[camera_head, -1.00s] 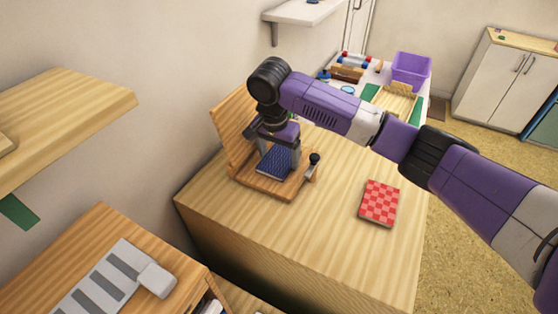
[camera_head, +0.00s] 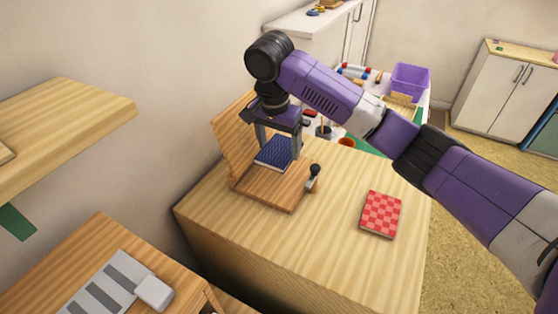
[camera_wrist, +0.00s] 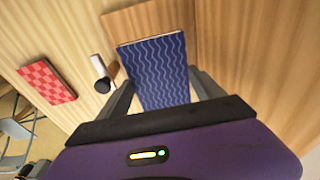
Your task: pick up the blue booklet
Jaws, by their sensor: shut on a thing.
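The blue booklet (camera_head: 277,153) has a patterned cover of lighter wavy lines. My gripper (camera_head: 277,147) is shut on it, one finger at each side, above the wooden stand (camera_head: 268,190) with an upright back board. In the wrist view the booklet (camera_wrist: 157,70) lies between the two fingers (camera_wrist: 163,90), its far part extending past them. The stand's base shows bare below the booklet in the head view. Part of the booklet near my palm is hidden in the wrist view.
A red checkered booklet (camera_head: 381,214) lies on the wooden table (camera_head: 300,250) to the right. A small post with a black knob (camera_head: 314,172) stands at the stand's right edge. A grey device (camera_head: 115,288) lies on a lower left surface. A wooden shelf (camera_head: 60,115) juts in at left.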

